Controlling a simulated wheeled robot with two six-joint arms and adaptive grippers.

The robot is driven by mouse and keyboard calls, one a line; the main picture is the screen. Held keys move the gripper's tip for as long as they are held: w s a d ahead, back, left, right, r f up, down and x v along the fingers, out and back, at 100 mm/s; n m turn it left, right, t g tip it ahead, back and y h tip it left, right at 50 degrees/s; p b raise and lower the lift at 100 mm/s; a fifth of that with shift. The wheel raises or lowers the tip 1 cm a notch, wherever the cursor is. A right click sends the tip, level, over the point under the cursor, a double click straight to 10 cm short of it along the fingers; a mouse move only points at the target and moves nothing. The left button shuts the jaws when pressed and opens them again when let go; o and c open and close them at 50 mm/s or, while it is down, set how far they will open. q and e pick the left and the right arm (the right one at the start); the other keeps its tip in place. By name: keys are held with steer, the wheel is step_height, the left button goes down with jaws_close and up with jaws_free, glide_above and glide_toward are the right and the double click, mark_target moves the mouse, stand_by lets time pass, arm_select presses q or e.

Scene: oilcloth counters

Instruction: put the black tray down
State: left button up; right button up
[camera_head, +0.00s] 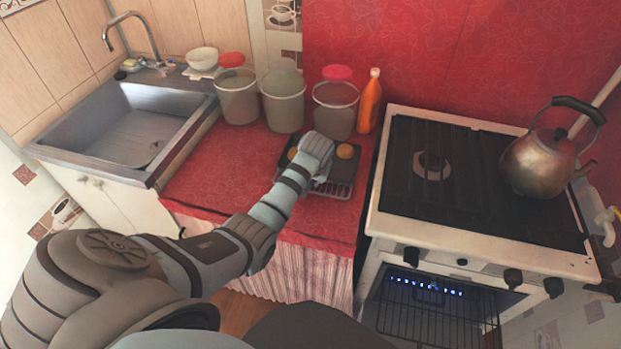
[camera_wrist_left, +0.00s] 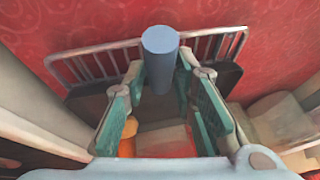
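The black tray (camera_head: 338,186) is at the counter's right part, beside the stove, with a slotted metal edge. Small orange-brown round items (camera_head: 345,151) show on it. My left gripper (camera_head: 318,146) is over the tray and hides part of it. In the left wrist view, the fingers (camera_wrist_left: 163,66) close on both sides of a blue-grey upright post (camera_wrist_left: 160,62), at the middle of the tray's slotted edge (camera_wrist_left: 215,45). The post looks like part of the tray. I cannot tell whether the tray touches the counter. My right gripper is out of view.
Several lidded containers (camera_head: 284,100) and an orange bottle (camera_head: 369,100) stand behind the tray. The stove (camera_head: 400,231) with a kettle (camera_head: 540,163) is at the right. A sink (camera_head: 125,135) is at the left. The red counter (camera_head: 215,185) is clear left of the tray.

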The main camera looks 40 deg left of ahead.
arm_select(q)
steer(key=shift+o, duration=0.8)
steer(key=shift+r, duration=0.1)
steer(key=p+v, duration=0.3)
steer(key=v, duration=0.9)
